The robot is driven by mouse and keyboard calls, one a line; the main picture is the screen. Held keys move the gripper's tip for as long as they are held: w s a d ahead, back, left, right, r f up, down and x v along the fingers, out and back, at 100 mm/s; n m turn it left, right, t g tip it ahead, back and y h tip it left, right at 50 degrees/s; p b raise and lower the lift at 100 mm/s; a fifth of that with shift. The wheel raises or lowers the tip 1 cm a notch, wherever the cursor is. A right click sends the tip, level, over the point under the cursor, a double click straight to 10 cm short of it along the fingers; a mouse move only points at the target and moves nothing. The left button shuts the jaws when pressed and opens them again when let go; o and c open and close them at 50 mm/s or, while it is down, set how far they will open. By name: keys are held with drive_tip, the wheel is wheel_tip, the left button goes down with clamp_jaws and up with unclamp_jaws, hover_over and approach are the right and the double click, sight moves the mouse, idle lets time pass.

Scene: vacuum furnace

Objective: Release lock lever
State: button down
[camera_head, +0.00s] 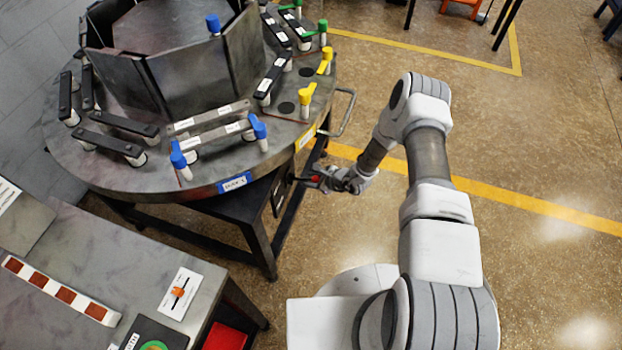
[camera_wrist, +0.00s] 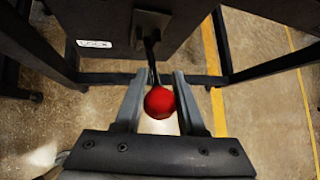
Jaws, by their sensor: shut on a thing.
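The lock lever shows in the wrist view as a dark rod with a red ball knob (camera_wrist: 160,102), coming out of a dark bracket (camera_wrist: 151,24) under the round table. My gripper (camera_wrist: 154,88) has one finger on each side of the lever, with the red knob between them. In the head view my gripper (camera_head: 322,181) is at the table's lower right side, below its rim. A bit of the red knob (camera_head: 314,179) shows there between the fingers.
The round metal table (camera_head: 215,184) carries dark bars and blue, yellow and green handles. A curved metal handle (camera_head: 346,112) sticks out above my gripper. A grey workbench (camera_head: 130,262) stands at the lower left. Open floor with yellow lines lies to the right.

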drive_tip(key=shift+w+d+r, duration=0.1)
drive_tip(key=shift+w+r, duration=0.15)
drive_tip(key=shift+w, duration=0.05)
idle(0.6)
drive_tip(key=c, duration=0.8)
unclamp_jaws()
drive_tip(key=shift+o, duration=1.3)
drive_tip(key=shift+s+f, duration=0.1)
drive_tip(key=shift+s, duration=0.15)
drive_tip(key=p+v, duration=0.1)
drive_tip(key=v, duration=1.6)
drive_tip(key=shift+s+p, duration=0.2)
drive_tip(key=shift+p, duration=0.2)
